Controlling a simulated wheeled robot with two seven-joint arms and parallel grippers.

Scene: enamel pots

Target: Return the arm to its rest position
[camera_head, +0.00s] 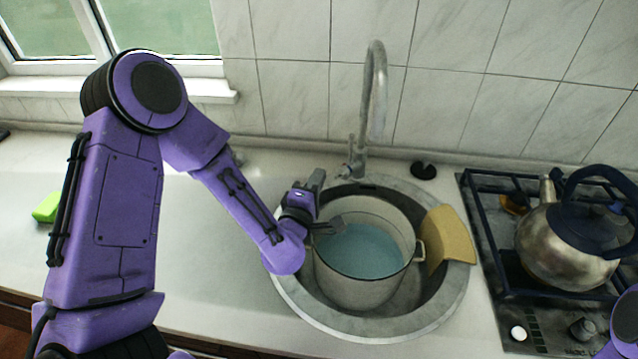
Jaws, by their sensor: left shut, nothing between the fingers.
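My left arm (125,190) comes in from the left, bent at a high elbow, and reaches toward the sink. My left gripper (336,225) is shut and empty, at the left rim of the enamel pot. I cannot tell whether it touches the rim. The pale pot (345,288) stands upright in the sink with bluish water (362,250) inside. A small purple part of my right arm (626,325) shows at the lower right edge; its gripper is out of view.
The round sink (300,318) has a tall faucet (376,90) behind it and a tan board (450,240) at its right. A metal kettle (562,245) stands on the stove (490,215). A green sponge (47,207) lies far left.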

